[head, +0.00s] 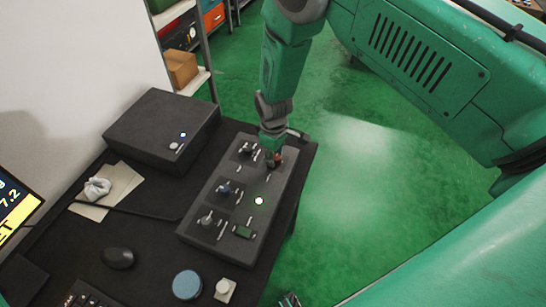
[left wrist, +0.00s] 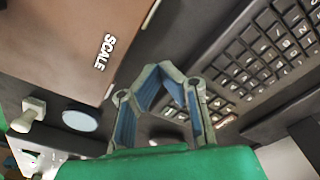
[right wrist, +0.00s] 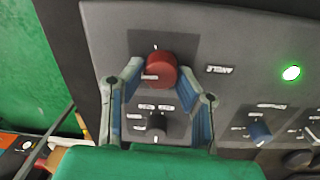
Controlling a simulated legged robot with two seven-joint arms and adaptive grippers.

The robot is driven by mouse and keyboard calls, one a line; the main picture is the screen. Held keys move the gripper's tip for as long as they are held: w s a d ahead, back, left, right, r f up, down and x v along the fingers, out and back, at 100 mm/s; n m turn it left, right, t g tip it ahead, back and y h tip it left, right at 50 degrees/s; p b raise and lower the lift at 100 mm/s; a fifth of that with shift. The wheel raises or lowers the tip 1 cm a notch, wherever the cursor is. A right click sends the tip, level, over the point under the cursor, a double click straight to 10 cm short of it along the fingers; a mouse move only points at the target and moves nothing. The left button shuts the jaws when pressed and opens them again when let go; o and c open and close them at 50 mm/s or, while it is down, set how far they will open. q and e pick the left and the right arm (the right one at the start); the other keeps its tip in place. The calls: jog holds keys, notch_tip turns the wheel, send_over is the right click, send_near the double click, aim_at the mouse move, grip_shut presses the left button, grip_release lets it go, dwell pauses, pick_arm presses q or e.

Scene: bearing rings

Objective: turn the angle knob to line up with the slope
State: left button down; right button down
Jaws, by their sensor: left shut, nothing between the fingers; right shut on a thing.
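The angle knob (right wrist: 162,70) is red and round and sits on a dark control panel (head: 190,231), with the word ANGLE printed beside it in the right wrist view. My right gripper (right wrist: 163,72) has its fingers on either side of this knob and is shut on it. In the head view my right gripper (head: 273,156) reaches down to the panel's far right end. My left gripper (left wrist: 163,72) is shut and empty, away from the panel, in the left wrist view. I cannot make out a slope in these frames.
The panel also holds several smaller knobs and switches and a lit green lamp (head: 259,201). A black box (head: 160,130), a mouse (head: 118,258), a blue round disc (head: 187,285) and a white knob (head: 225,287) are on the desk. A keyboard (left wrist: 265,55) shows near my left gripper.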

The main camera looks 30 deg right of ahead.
aim_at(275, 157)
jog(key=shift+s+d+f+m, duration=0.1)
jog(key=shift+m, duration=0.45)
jog(key=shift+s+d+m, duration=0.1)
jog(key=shift+m, duration=0.45)
jog(key=c, duration=1.2)
grip_release()
jog(key=shift+w+r, duration=0.1)
jog(key=shift+r, duration=0.3)
jog(key=r, duration=1.1)
jog(key=shift+a+r, duration=0.1)
jog(key=shift+a, duration=0.15)
